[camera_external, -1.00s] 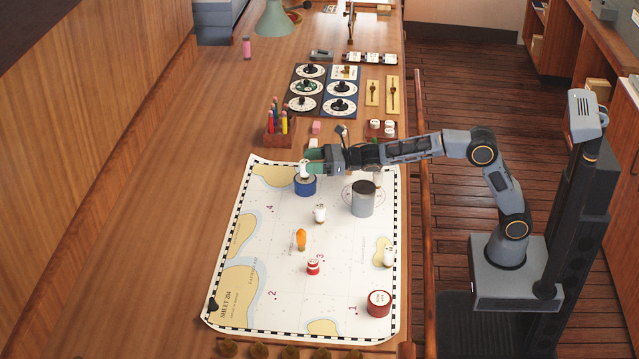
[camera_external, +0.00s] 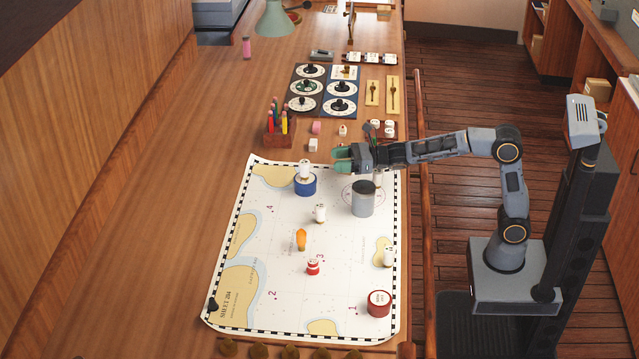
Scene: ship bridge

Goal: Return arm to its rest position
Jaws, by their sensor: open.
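My gripper (camera_external: 343,159) is open and empty above the top edge of the chart (camera_external: 270,300), with its fingers pointing left. My arm reaches left over the desk from its base at the right. A white piece (camera_external: 304,170) stands on the blue round tin (camera_external: 305,187), to the left of my gripper and apart from it. A grey can (camera_external: 363,200) stands on the chart just below my gripper.
The chart also carries a white piece (camera_external: 320,213), an orange piece (camera_external: 301,239), a red-and-white piece (camera_external: 313,267) and a red tin (camera_external: 379,303). A pencil holder (camera_external: 279,130) and dial panels (camera_external: 325,92) lie beyond. A rail (camera_external: 426,230) edges the desk.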

